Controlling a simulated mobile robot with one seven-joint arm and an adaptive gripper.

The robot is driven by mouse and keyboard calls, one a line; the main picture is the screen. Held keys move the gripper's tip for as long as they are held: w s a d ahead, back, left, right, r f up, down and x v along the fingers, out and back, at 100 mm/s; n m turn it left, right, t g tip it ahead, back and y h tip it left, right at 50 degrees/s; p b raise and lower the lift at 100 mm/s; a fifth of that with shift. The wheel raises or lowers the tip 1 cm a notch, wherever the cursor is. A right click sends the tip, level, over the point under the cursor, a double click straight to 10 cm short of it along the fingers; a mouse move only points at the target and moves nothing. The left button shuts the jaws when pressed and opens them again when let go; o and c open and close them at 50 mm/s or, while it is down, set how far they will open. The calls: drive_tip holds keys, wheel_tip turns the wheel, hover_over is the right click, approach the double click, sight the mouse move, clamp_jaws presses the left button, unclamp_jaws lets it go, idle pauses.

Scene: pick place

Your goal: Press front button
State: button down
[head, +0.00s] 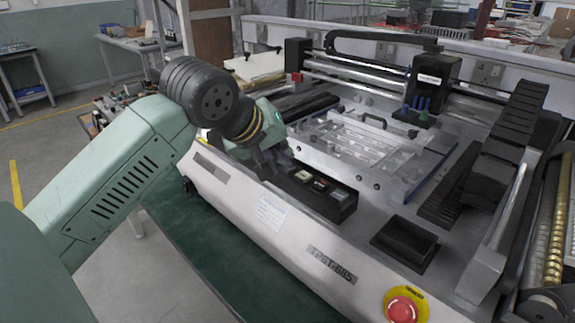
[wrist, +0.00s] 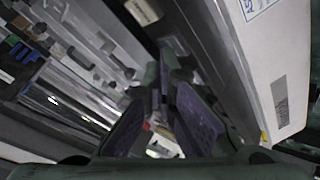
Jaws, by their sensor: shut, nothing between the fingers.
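A black button box (head: 333,205) sits along the front edge of the machine in the head view. Its top has a cream button (head: 303,175), a dark reddish button (head: 321,184) and a pale button (head: 340,195) in a row. My gripper (head: 268,170) points down at the left end of this box, and I cannot tell whether it touches it. In the wrist view, the fingers (wrist: 163,60) are shut with nothing between them. A pale button (wrist: 142,12) shows at the top of the wrist view, beyond the fingertips.
A red emergency stop (head: 403,308) on a yellow base sits at the machine's front right. An empty black tray (head: 404,243) lies right of the button box. A gantry with rails (head: 360,75) spans the back. A clear plate with a handle (head: 365,145) lies behind the box.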

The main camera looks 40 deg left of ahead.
sight(283, 167)
drive_tip(key=shift+r, duration=0.85)
drive_tip(key=shift+r+p, duration=1.5)
drive_tip(key=shift+r, duration=0.9)
drive_tip(key=shift+f, duration=0.1)
